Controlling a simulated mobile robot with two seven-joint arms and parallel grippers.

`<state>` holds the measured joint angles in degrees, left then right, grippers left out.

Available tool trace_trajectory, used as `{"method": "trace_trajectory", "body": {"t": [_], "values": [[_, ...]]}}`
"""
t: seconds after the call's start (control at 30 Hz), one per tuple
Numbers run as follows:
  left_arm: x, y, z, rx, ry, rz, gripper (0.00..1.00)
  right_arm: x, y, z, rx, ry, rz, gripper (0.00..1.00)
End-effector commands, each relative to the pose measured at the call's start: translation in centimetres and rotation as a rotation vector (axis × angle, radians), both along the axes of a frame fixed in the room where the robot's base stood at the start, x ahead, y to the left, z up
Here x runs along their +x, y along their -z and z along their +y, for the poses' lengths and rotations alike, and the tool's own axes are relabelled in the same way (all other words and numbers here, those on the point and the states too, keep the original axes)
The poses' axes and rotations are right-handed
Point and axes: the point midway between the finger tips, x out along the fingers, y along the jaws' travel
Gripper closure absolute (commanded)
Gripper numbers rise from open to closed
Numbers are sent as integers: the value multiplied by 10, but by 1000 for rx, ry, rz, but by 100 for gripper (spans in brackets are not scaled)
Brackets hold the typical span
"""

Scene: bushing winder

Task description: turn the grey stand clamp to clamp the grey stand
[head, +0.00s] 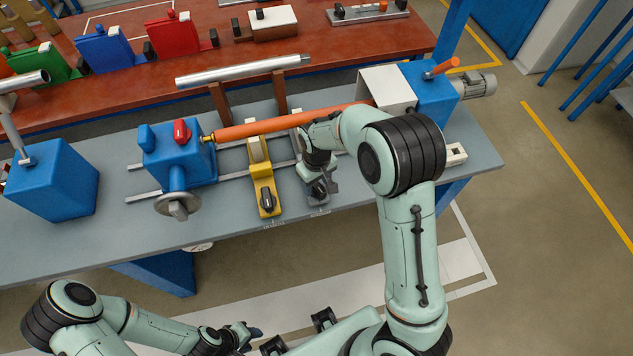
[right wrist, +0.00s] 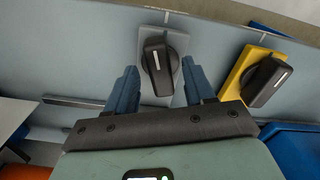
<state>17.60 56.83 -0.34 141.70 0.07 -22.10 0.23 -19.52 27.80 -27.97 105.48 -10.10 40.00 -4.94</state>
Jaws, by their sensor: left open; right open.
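The grey stand clamp (right wrist: 158,62) is a black knob with a white line, on the grey stand (right wrist: 178,40) in the right wrist view. My right gripper (right wrist: 159,68) is open, with one finger on each side of the knob and visible gaps between. In the head view my right gripper (head: 321,187) is over the front end of the grey stand, and my arm hides most of that stand. My left gripper (head: 245,336) is open and empty, low in the head view, away from the bench.
A yellow stand (head: 258,167) with a similar black knob (head: 267,199) stands just left of the grey one. An orange rod (head: 290,121) runs above both stands, from a blue block (head: 182,160) to the blue motor housing (head: 430,92). The bench front (head: 370,190) is clear.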

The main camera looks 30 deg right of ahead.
Motion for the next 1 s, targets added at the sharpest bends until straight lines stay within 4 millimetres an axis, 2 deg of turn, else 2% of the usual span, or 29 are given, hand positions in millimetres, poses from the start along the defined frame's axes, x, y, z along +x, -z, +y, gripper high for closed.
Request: {"method": "trace_trajectory", "body": {"t": [0.27, 0.3, 0.37, 0.4, 0.47, 0.67, 1.0], "values": [[0, 0, 0, 0, 0, 0, 57, 0, 2, 0, 0, -1, -1, 47], [0, 0, 0, 0, 0, 0, 57, 0, 2, 0, 0, -1, -1, 50], [0, 0, 0, 0, 0, 0, 57, 0, 2, 0, 0, -1, -1, 70], [0, 0, 0, 0, 0, 0, 57, 0, 2, 0, 0, -1, -1, 83], [0, 0, 0, 0, 0, 0, 57, 0, 2, 0, 0, -1, -1, 100], [0, 0, 0, 0, 0, 0, 57, 0, 2, 0, 0, 34, -1, 100], [2, -3, 0, 0, 0, -2, 57, 1, 1, 1, -1, 337, -1, 100]]}}
